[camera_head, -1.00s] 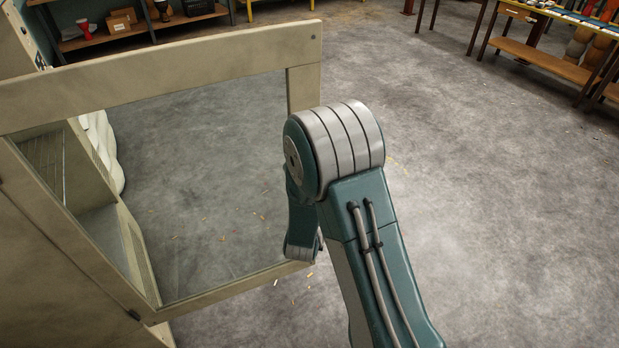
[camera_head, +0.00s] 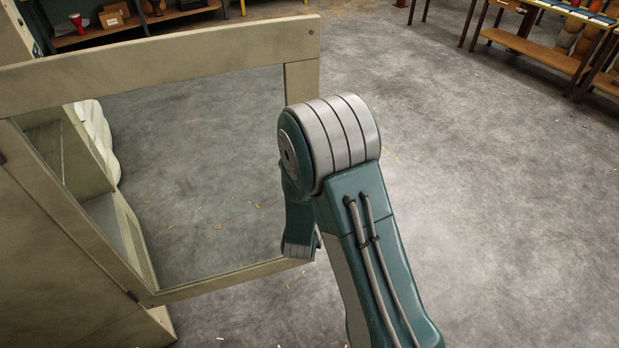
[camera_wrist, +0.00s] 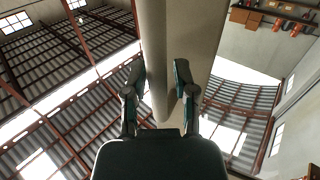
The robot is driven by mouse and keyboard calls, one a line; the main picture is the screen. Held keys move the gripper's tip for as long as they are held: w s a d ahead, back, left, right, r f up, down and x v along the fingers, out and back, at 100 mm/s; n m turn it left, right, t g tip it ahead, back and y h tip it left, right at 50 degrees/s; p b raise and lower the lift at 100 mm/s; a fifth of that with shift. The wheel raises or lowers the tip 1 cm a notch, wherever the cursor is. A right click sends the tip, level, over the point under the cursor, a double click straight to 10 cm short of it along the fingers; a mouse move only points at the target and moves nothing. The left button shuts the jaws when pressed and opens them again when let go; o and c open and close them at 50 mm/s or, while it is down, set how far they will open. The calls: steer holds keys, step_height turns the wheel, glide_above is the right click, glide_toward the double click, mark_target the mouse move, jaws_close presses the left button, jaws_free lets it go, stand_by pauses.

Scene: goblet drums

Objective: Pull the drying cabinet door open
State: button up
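The drying cabinet door (camera_head: 302,80), a beige frame around a clear pane, stands swung out from the cabinet (camera_head: 60,270) at the left of the head view. Through the pane the cabinet's inside and a wire rack show. In the wrist view a pale rounded bar, the door handle (camera_wrist: 153,40), runs down between the two fingers of my gripper (camera_wrist: 160,82), with the door beside it. The fingers lie close along both sides of the bar. In the head view my arm hides the gripper and handle.
Open concrete floor (camera_head: 480,220) lies to the right of the door, with small scraps scattered on it. A low shelf (camera_head: 120,32) with boxes stands at the back left. Wooden tables (camera_head: 535,55) stand at the far right.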

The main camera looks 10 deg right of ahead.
steer(key=shift+s, duration=0.15)
steer(key=v, duration=1.1)
steer(key=shift+s+a, duration=0.2)
steer(key=shift+s, duration=0.1)
steer(key=shift+w, duration=0.1)
step_height(320, 180, up, 12)
steer(key=a+n+g+y, duration=0.2)
steer(key=g+y, duration=0.4)
steer(key=y, duration=0.2)
steer(key=s+d+r+n+g+h, duration=0.1)
steer(key=s+d+r+g, duration=0.1)
steer(key=s, duration=0.7)
steer(key=s+d+r+g, duration=0.3)
steer(key=s+d+r, duration=0.1)
steer(key=s, duration=0.6)
steer(key=shift+d+r+n+h, duration=0.35)
steer(key=shift+d+n+h, duration=0.05)
steer(key=shift+d, duration=0.35)
